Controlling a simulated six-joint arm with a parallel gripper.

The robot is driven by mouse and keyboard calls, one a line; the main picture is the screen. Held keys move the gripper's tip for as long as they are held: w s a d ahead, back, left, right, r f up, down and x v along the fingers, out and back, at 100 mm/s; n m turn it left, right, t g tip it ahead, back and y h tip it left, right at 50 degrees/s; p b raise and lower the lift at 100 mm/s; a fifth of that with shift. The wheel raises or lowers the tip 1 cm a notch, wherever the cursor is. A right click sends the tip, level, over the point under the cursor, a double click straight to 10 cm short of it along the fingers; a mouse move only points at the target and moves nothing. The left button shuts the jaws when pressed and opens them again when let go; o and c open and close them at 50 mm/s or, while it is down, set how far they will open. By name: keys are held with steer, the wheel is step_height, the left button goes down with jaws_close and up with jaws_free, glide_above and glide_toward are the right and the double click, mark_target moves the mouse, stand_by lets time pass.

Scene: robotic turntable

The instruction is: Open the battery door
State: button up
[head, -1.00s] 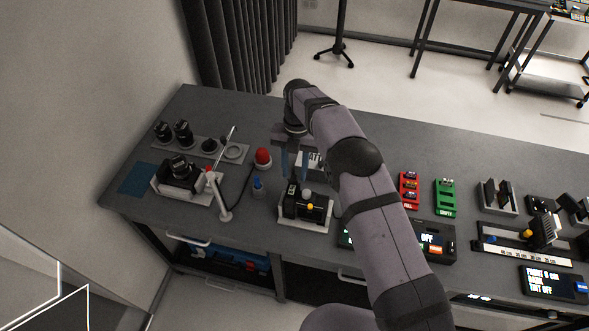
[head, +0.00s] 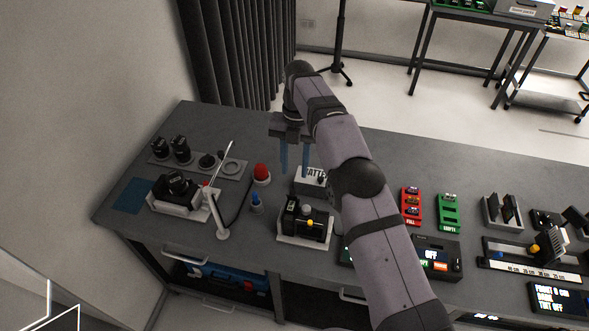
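My gripper (head: 294,171) is above the middle of the bench, its two blue fingers pointing down and apart, with nothing visible between them. A light box (head: 309,187) with a partly hidden label starting "BATTE" stands behind the device, close to the right finger. I cannot make out a battery door at this size. The gripper appears clear of the device.
A red button (head: 261,173) and a small blue-topped item (head: 256,203) stand left of the gripper. A lamp-like stand (head: 221,216) and a second black device (head: 172,192) are further left. Red (head: 411,204) and green (head: 448,211) holders are right of my arm.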

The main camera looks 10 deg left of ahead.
steer(key=s+a+r+n+t+b, duration=0.2)
steer(key=s+a+r+b, duration=0.2)
steer(key=s+r+b, duration=0.45)
steer(key=s+d+f+t+h, duration=0.1)
steer(key=d+f+t, duration=0.1)
steer(key=d+f, duration=0.4)
steer(key=w+f, duration=0.1)
steer(key=w+a+f+m+t, duration=0.1)
steer(key=w+a+f+m+t+y, duration=0.1)
steer(key=w, duration=0.1)
